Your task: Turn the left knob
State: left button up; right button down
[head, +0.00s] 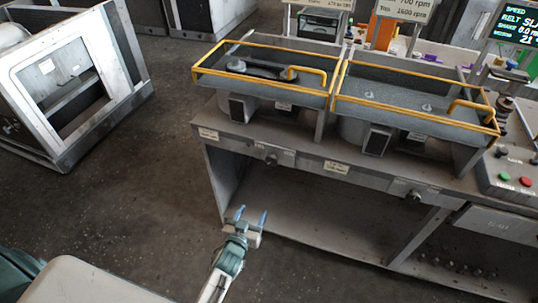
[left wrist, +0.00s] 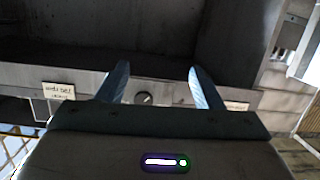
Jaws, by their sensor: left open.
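The left knob (head: 271,159) is a small dark knob on the front rail of the grey bench, below the left yellow-railed guard. My left gripper (head: 251,215) is open and empty, in front of the bench and below the knob in the head view. In the left wrist view a round knob (left wrist: 143,98) shows on the rail between the two blue fingers (left wrist: 158,72), nearer the left one. The fingers look apart from it. A second knob (head: 414,196) sits farther right on the same rail. My right gripper is not in view.
The bench front has an open space below the rail. A yellow-railed guard (head: 262,87) and another (head: 415,105) stand on top. A control box (head: 510,172) with red and green buttons is at right. A grey housing (head: 75,85) stands left; the floor between is clear.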

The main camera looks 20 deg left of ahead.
aim_at(271, 162)
pick_arm(q)
notch_tip(271, 162, up, 11)
jog(key=w+d+t, duration=0.1)
jog(key=w+t, duration=0.1)
jog(key=t, duration=0.1)
jog(key=shift+h, duration=0.3)
jog(key=w, duration=1.1)
jog(key=shift+w+d+f, duration=0.1)
jog(key=shift+d+f, duration=0.1)
jog(key=shift+d, duration=0.15)
jog(key=shift+c, duration=0.2)
jog(key=c, duration=0.9)
